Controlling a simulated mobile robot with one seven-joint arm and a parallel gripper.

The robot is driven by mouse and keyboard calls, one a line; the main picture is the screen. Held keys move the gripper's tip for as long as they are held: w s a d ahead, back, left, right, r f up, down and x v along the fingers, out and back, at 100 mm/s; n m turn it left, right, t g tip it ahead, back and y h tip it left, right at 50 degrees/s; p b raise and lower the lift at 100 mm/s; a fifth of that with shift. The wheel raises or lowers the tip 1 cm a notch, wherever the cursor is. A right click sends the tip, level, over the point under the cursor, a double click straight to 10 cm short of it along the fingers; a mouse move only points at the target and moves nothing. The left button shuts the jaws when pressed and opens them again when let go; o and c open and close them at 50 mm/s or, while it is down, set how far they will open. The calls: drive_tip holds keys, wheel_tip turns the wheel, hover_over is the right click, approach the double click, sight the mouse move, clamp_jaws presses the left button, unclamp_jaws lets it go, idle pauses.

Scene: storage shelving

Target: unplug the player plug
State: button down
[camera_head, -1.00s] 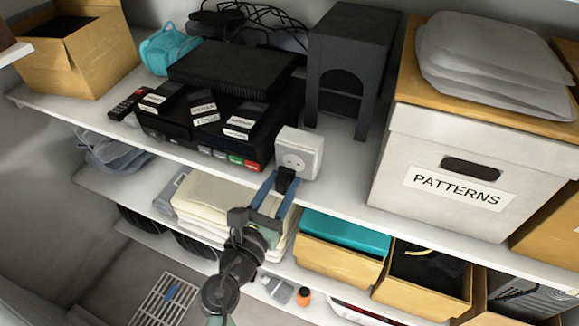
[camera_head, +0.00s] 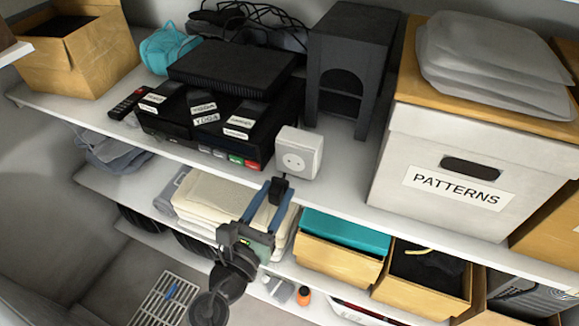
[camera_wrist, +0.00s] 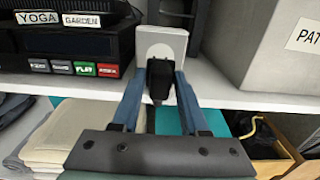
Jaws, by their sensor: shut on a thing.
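The player (camera_head: 205,128) is a black box with coloured buttons on the upper shelf. To its right stands a white socket block (camera_head: 299,152), its socket face with two holes now showing bare. My gripper (camera_head: 268,192) is in front of and below the socket, shut on the black player plug (camera_head: 278,190). The plug looks apart from the socket in the head view. In the wrist view the plug (camera_wrist: 160,80) sits between the blue fingers and covers the lower part of the socket block (camera_wrist: 163,45). A dark cord hangs down from the plug.
Labelled cassettes lie on the player. A black arched cabinet (camera_head: 346,65) stands behind the socket, and a white PATTERNS box (camera_head: 440,165) to its right. The shelf below holds folded cloth (camera_head: 205,195) and a teal-topped box (camera_head: 345,235).

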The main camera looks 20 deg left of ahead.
drive_tip(key=d+p, duration=0.2)
drive_tip(key=d, duration=0.7)
drive_tip(key=shift+s+d, duration=0.15)
drive_tip(key=shift+d, duration=0.1)
idle(1.0)
drive_tip(key=shift+w+d+p, duration=0.15)
drive_tip(key=shift+w+p, duration=0.25)
drive_tip(key=shift+w, duration=3.55)
drive_tip(key=shift+w+d+b, duration=0.15)
drive_tip(key=shift+w+b, duration=0.6)
drive_tip(key=shift+w, duration=3.2)
drive_tip(key=shift+f+b, duration=0.35)
drive_tip(key=shift+c, duration=1.7)
unclamp_jaws()
